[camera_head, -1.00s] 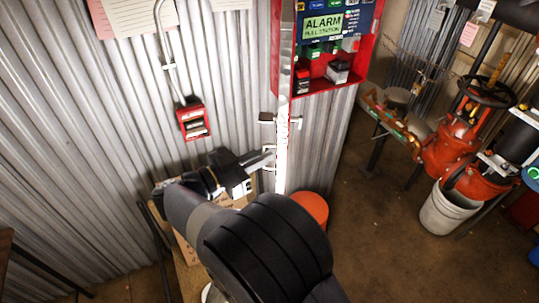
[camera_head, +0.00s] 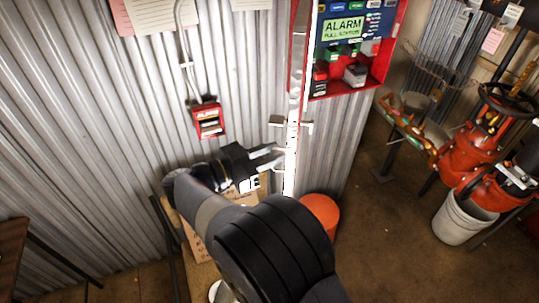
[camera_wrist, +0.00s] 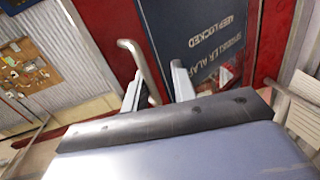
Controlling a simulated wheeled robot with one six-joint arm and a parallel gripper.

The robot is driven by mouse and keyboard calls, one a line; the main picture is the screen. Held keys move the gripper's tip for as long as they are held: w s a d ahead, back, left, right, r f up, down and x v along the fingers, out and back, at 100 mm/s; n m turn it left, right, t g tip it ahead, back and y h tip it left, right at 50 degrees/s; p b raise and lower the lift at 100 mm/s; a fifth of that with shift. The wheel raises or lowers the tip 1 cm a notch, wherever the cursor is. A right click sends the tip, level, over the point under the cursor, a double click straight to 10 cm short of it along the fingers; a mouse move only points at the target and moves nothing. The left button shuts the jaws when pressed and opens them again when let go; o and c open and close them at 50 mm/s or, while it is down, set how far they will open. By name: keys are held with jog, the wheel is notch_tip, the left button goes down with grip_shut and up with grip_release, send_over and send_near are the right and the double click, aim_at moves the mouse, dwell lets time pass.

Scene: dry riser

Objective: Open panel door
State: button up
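The panel door (camera_head: 296,100) is seen nearly edge-on in the head view as a tall, bright strip. It stands out from the red cabinet, whose inside is visible. In the wrist view, the door's dark sign reads KEEP LOCKED. My fingers (camera_wrist: 157,88) are spread there, and the lower end of a bent metal handle (camera_wrist: 139,62) appears between them. I cannot tell whether they touch it.
The red cabinet (camera_head: 378,78) holds an ALARM PULL STATION sign and small boxes. A red alarm box (camera_head: 208,121) is on the corrugated wall. An orange bucket (camera_head: 320,213) stands below the door. Red valves (camera_head: 462,160) and a white bucket (camera_head: 463,220) are at right.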

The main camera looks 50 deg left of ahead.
jog(key=shift+s+f, duration=0.2)
jog(key=shift+s, duration=0.1)
jog(key=b+v, duration=0.2)
jog(key=v, duration=0.8)
jog(key=shift+s, duration=0.25)
jog(key=p+x, duration=0.2)
jog(key=x, duration=0.9)
jog(key=shift+s+d, duration=0.1)
jog(key=shift+d, duration=0.15)
